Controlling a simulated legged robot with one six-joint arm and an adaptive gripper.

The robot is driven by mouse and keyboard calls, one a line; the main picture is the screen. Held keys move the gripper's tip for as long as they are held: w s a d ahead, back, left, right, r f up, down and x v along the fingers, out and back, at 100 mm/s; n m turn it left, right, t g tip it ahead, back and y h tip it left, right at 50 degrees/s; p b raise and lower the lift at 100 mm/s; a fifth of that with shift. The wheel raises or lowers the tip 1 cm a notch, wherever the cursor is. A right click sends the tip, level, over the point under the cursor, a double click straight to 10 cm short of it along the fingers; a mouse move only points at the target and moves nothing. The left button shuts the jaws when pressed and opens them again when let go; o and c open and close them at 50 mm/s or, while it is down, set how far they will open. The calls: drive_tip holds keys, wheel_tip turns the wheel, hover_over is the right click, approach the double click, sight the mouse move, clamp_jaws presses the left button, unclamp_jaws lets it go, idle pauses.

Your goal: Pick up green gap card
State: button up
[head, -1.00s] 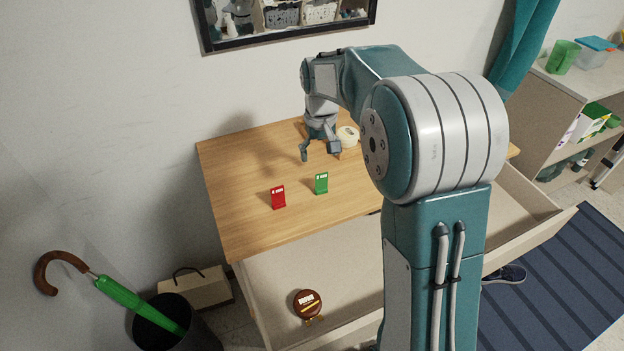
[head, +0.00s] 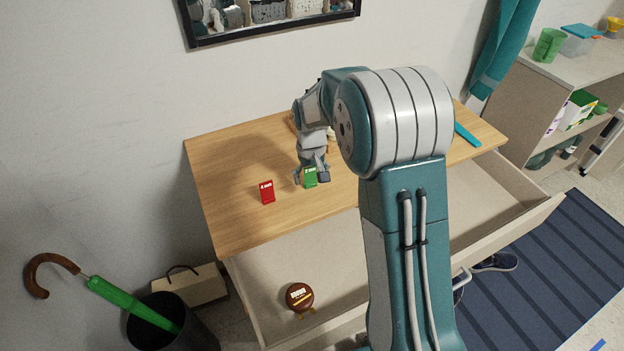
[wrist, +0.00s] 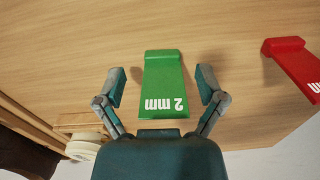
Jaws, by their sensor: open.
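The green gap card (head: 310,178) stands on the wooden dresser top in the head view. In the wrist view the green card (wrist: 163,82), marked "2 mm", lies between the two fingers of my gripper (wrist: 162,88), with a gap on each side. My gripper (head: 311,177) is open, its fingers around the card and not visibly touching it. The red gap card (head: 267,192) stands to the left in the head view; it also shows at the right edge of the wrist view (wrist: 295,68).
The dresser top (head: 225,165) has free room around the cards. An open drawer (head: 270,265) below holds a round brown item (head: 299,297). In the wrist view a cream round object (wrist: 84,147) lies at lower left. A bin (head: 175,325) with a green umbrella stands left.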

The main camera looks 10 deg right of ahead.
drive_tip(key=c, duration=0.5)
drive_tip(key=shift+a, duration=0.1)
drive_tip(key=c, duration=0.3)
drive_tip(key=shift+c, duration=0.2)
